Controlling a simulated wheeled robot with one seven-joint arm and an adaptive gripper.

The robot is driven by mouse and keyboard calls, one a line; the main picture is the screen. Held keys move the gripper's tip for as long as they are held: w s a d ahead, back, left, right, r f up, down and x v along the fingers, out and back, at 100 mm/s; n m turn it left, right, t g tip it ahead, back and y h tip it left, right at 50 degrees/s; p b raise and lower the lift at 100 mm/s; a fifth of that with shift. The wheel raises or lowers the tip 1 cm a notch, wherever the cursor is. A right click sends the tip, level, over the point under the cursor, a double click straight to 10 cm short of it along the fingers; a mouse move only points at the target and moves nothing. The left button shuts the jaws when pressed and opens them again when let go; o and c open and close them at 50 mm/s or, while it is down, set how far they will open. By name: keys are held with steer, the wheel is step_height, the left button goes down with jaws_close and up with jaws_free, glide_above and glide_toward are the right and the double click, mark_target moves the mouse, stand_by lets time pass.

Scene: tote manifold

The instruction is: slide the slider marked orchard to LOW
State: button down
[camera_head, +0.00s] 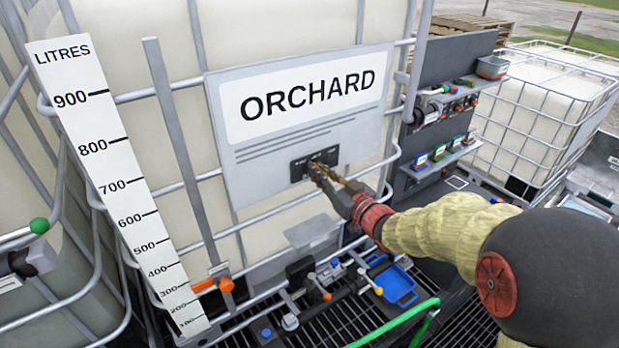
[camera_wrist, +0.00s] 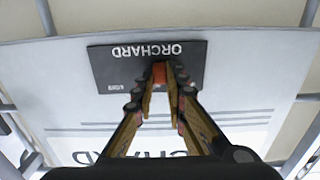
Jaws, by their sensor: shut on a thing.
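The orchard slider is a black plate (camera_head: 299,172) low on the white ORCHARD sign of the caged tank in the head view. In the wrist view the plate (camera_wrist: 105,66) appears upside down, with the name ORCHARD and small blurred lettering at its left end. A small orange-red knob (camera_wrist: 160,72) stands near the middle of the plate. My gripper (camera_wrist: 161,84) is closed with its fingertips on either side of this knob. In the head view my gripper (camera_head: 318,170) reaches the plate from the lower right and hides the knob. I cannot read which end is LOW.
A LITRES scale (camera_head: 118,175) stands left of the sign (camera_head: 240,165). Valves with orange handles (camera_head: 316,285) and a blue tray (camera_head: 396,286) lie below it. A dark rack (camera_head: 460,125) with small items is at right. Tank cage bars surround the sign.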

mark_target(332, 156)
steer(key=w+d, duration=0.1)
steer(key=d, duration=0.1)
steer(key=w+d, duration=0.1)
steer(key=d, duration=0.1)
steer(key=w+d, duration=0.2)
steer(key=c, duration=1.9)
jaws_free()
steer(key=shift+w+d, duration=0.15)
steer(key=shift+o, duration=0.5)
steer(key=v, duration=1.2)
